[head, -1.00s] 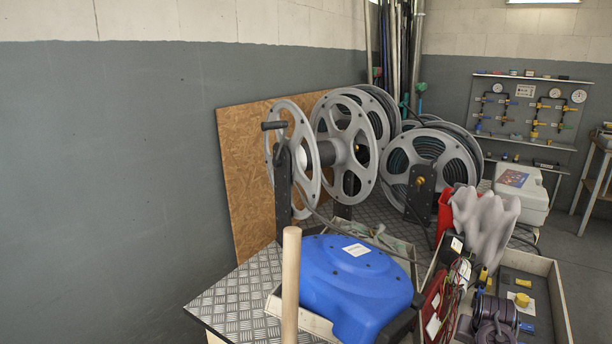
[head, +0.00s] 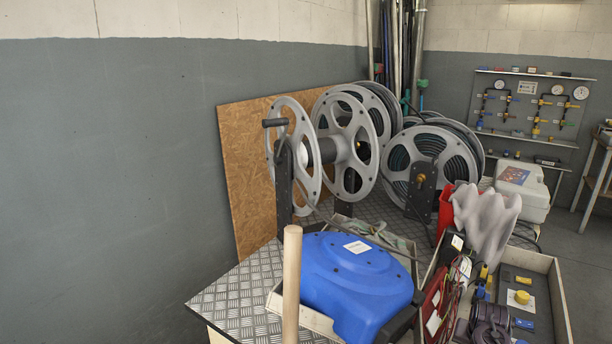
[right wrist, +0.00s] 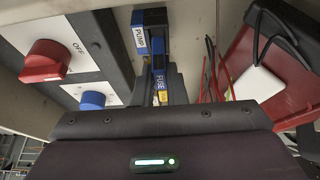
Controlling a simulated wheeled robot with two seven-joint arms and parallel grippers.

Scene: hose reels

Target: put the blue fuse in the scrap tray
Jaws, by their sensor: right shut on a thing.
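In the right wrist view my right gripper (right wrist: 163,94) is shut on a narrow blue piece marked FUSE, which I take as the blue fuse (right wrist: 159,82). Its far end meets a blue part with a PUMP label (right wrist: 140,40); I cannot tell whether they touch. My left gripper is not in view.
A red bin (head: 446,212) and grey hose reels (head: 345,145) stand behind. A red knob (right wrist: 47,60) is beside the fuse. A wooden handle (head: 291,285) rises in front.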

